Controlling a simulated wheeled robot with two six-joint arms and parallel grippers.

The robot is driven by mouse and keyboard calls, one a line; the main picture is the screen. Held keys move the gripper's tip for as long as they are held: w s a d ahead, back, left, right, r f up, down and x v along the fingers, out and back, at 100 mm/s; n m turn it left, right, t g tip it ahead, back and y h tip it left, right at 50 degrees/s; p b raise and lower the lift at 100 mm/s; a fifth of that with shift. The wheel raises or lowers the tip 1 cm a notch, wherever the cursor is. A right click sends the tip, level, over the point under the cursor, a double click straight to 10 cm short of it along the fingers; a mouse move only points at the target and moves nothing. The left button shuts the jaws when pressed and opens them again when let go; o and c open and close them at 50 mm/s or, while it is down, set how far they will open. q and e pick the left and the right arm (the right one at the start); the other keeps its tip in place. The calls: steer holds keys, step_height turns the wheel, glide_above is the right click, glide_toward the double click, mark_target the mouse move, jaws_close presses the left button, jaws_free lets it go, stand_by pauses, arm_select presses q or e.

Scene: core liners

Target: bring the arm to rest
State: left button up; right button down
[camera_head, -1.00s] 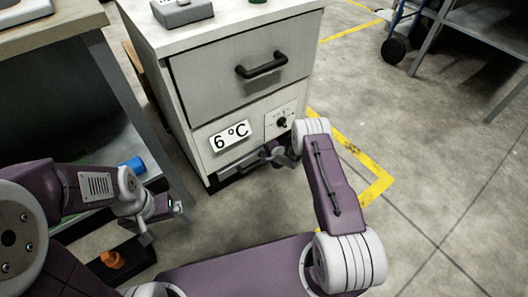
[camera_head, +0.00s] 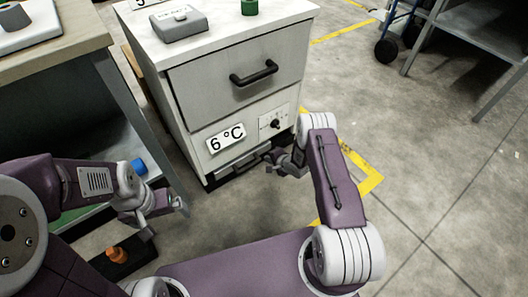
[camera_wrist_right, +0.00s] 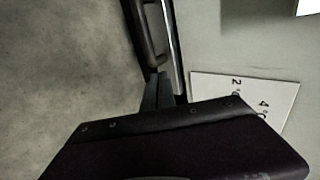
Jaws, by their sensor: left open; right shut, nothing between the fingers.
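My right gripper (camera_head: 272,160) is shut and empty in the head view, low in front of the white cabinet (camera_head: 185,115). It is near the lower handle (camera_head: 236,167), and I cannot tell whether it touches it. In the right wrist view the shut fingers (camera_wrist_right: 158,90) point toward a dark handle (camera_wrist_right: 148,35) beside the cabinet face. My left gripper (camera_head: 165,222) is open at the lower left in the head view, beside the table's lower shelf, with nothing seen between its fingers.
A grey box (camera_head: 180,23) and a green item (camera_head: 250,7) sit on top. A blue item (camera_head: 138,166) and an orange item (camera_head: 117,254) lie left.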

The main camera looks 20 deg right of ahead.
arm_select(q)
step_height(320, 180, up, 3)
steer(key=shift+f+p, duration=0.1)
steer(key=shift+p, duration=0.65)
arm_select(e)
steer(key=v, duration=0.4)
steer(key=s+d+r+n+g+h+p, duration=0.1)
steer(key=s+r+n+g+h, duration=0.15)
steer(key=r, duration=0.65)
steer(key=s+d+r+n+g+h+p, duration=0.15)
steer(key=r+n, duration=0.25)
steer(key=r, duration=0.4)
steer(key=s+a+r+n+g+y+p, duration=0.1)
steer(key=s+a+r+n+g, duration=0.2)
steer(key=s+r, duration=0.6)
steer(key=s+a+r+n+g+p, duration=0.15)
steer(key=s+a+r+n, duration=0.35)
steer(key=s, duration=0.7)
arm_select(q)
step_height(320, 180, up, 43)
steer(key=p, duration=3.7)
steer(key=shift+p, duration=0.35)
arm_select(e)
step_height(320, 180, up, 38)
steer(key=d, duration=0.2)
steer(key=shift+w+d+m+t, duration=0.25)
steer(key=shift+m+t, duration=0.1)
steer(key=shift+t, duration=0.1)
